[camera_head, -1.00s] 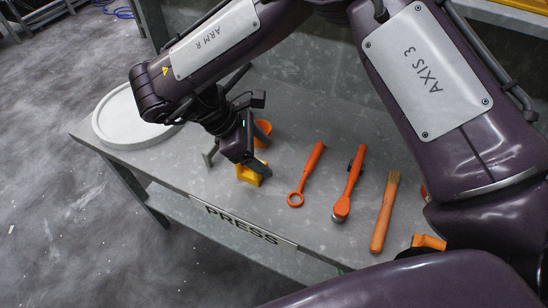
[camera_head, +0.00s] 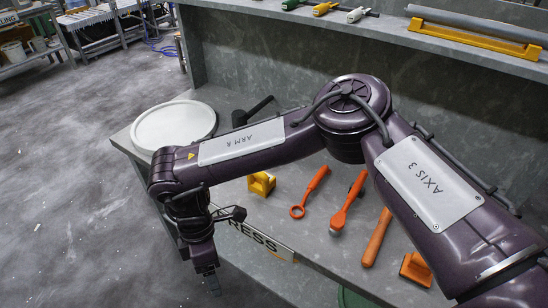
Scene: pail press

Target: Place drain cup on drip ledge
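My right arm, marked ARM R, reaches in from the right across the press table. Its gripper (camera_head: 211,284) hangs pointing down, off the table's front edge, over the floor. Its fingers are small and dark, no object shows in them, and their opening cannot be made out. The orange cup, likely the drain cup, does not show now; the arm covers the place where it stood. I cannot pick out the drip ledge for certain. My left gripper is not in view.
A white round lid (camera_head: 173,126) lies at the table's left end. An orange ring tool (camera_head: 310,192), an orange ratchet-like tool (camera_head: 347,203), an orange-brown handle (camera_head: 377,237) and an orange block (camera_head: 416,269) lie to the right. A shelf with tools (camera_head: 340,32) runs along the back.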

